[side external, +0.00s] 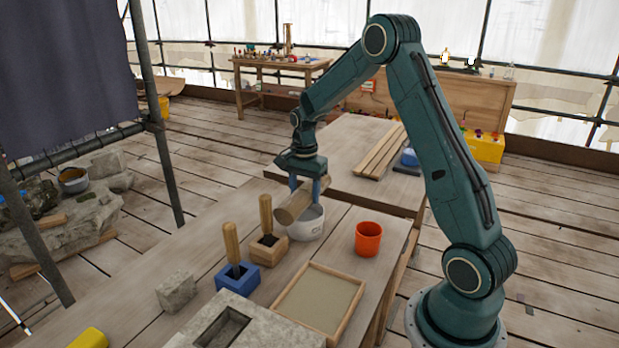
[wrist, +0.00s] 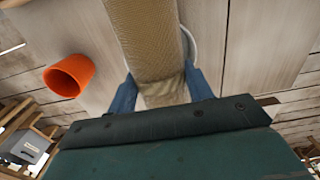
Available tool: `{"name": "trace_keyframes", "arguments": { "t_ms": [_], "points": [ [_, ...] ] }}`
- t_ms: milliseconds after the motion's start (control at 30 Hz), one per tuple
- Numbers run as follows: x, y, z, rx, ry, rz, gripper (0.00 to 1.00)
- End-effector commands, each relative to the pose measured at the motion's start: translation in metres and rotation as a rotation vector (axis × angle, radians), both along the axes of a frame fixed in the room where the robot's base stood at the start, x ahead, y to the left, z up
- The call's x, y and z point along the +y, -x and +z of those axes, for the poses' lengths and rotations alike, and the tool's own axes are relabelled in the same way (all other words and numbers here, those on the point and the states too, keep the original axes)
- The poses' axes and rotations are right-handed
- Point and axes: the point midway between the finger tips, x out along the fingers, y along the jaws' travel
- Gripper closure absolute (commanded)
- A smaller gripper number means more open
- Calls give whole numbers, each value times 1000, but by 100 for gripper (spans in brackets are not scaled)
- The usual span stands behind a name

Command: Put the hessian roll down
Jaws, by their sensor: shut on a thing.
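The hessian roll (side external: 293,205) is a tan, woven cylinder held between the blue fingers of my gripper (side external: 309,186). It is tilted in the side view, above or just in front of a white bucket (side external: 306,226), and it hides part of the bucket's rim. I cannot tell whether it touches the bucket. In the wrist view the roll (wrist: 145,40) runs up from between the fingers of my gripper (wrist: 163,92), with the white rim (wrist: 188,46) showing beside it.
An orange cup (side external: 368,239) stands right of the bucket. A wooden block (side external: 268,251) and a blue block (side external: 237,278), each with an upright wooden handle, stand to the left. A framed tray (side external: 320,298) and a stone block with a recess (side external: 250,325) lie in front.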

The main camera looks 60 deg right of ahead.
Motion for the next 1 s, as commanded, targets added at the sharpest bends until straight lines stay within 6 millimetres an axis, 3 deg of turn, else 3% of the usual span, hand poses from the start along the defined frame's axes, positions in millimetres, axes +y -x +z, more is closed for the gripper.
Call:
{"name": "trace_keyframes", "arguments": {
  "t_ms": [967,1000],
  "points": [
    [0,0,-13,-1,0,0,80],
    [0,0,-13,1,0,0,47]
  ]
}}
